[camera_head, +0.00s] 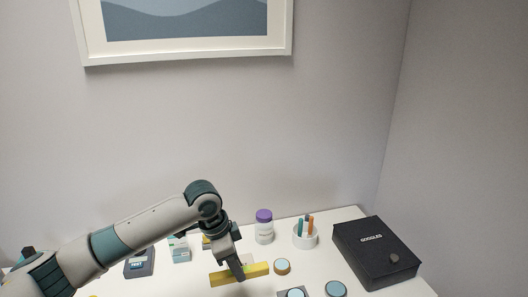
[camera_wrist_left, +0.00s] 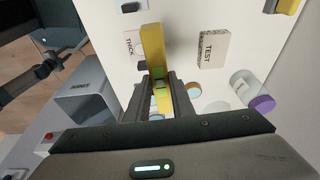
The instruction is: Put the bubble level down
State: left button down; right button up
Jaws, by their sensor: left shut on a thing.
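The bubble level is a yellow bar (camera_head: 255,271) near the front middle of the white table in the head view. My left gripper (camera_head: 238,275) reaches down onto it from above and is shut around its middle. In the left wrist view the level (camera_wrist_left: 153,45) runs lengthwise between the two fingers of the gripper (camera_wrist_left: 160,88), with a green vial showing between them. I cannot tell whether the level touches the table top. My right gripper is in neither view.
A purple-lidded jar (camera_head: 264,230), a pen cup (camera_head: 305,238) and a black "GOGGLES" box (camera_head: 372,255) stand to the right. Round discs (camera_head: 282,267) (camera_head: 336,289) lie close by. Small boxes, one marked "TEST" (camera_wrist_left: 214,48), flank the level. A grey bin (camera_wrist_left: 88,100) shows in the left wrist view.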

pick_arm(q)
jog(key=shift+s+a+r+n, duration=0.25)
jog(key=shift+a+r+n, duration=0.2)
jog(key=shift+a+n, duration=0.15)
jog(key=s+a+r+n+t+y, duration=0.2)
jog(key=s+a+r+n, duration=0.5)
jog(key=a+n, duration=0.4)
jog(key=shift+s+r+n+y, duration=0.2)
jog(key=shift+n+y, duration=0.3)
jog(key=shift+n, duration=0.6)
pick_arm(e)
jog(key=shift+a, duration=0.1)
pick_arm(q)
jog(key=shift+f, duration=0.1)
